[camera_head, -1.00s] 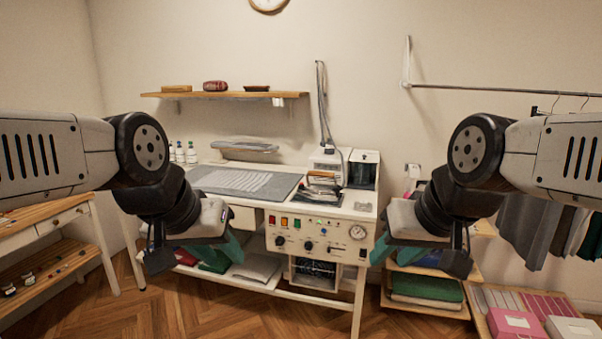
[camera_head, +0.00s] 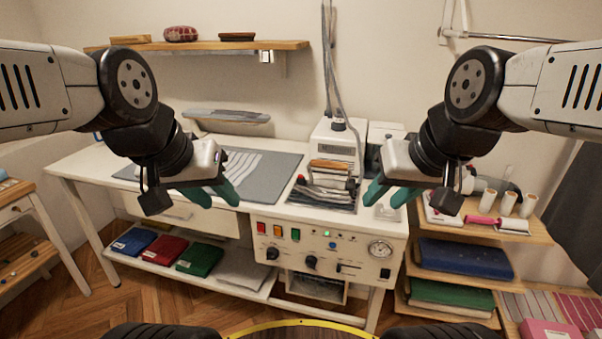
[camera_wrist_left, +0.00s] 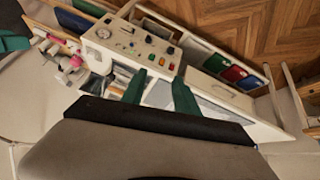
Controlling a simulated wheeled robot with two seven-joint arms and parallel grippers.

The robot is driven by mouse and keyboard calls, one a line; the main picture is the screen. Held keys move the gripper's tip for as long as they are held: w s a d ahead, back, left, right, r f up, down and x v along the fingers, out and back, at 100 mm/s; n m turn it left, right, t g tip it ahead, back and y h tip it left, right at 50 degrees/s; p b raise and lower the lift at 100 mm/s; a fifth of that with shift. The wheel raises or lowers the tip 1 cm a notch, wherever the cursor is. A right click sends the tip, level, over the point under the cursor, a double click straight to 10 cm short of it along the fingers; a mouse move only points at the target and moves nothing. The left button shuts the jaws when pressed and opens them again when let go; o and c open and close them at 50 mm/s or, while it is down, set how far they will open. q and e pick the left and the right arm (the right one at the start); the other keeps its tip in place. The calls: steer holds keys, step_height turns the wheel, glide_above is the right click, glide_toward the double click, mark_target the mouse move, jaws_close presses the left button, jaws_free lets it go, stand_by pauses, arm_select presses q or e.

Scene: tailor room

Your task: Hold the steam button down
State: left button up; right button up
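A control panel (camera_head: 325,249) is on the front of the white ironing station. It bears red, orange and green square switches (camera_head: 278,232), a lit green lamp (camera_head: 326,233), a small blue button (camera_head: 333,246), knobs and a gauge (camera_head: 380,249). I cannot read which one is marked steam. The panel also shows in the left wrist view (camera_wrist_left: 140,42). My left gripper (camera_head: 220,191) is open and empty, up and left of the panel; its teal fingers stand apart in the wrist view (camera_wrist_left: 158,88). My right gripper (camera_head: 388,192) is open and empty, above the panel's right end. Neither touches it.
An iron (camera_head: 328,182) rests on the station beside a grey pressing mat (camera_head: 262,178), with a hose rising behind it. Folded cloths (camera_head: 200,258) lie on the lower shelf. A shelf unit (camera_head: 455,297) with spools stands at right. Floor in front is clear.

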arm_select(q)
steer(key=shift+w, duration=0.2)
jaws_close()
stand_by(1.6)
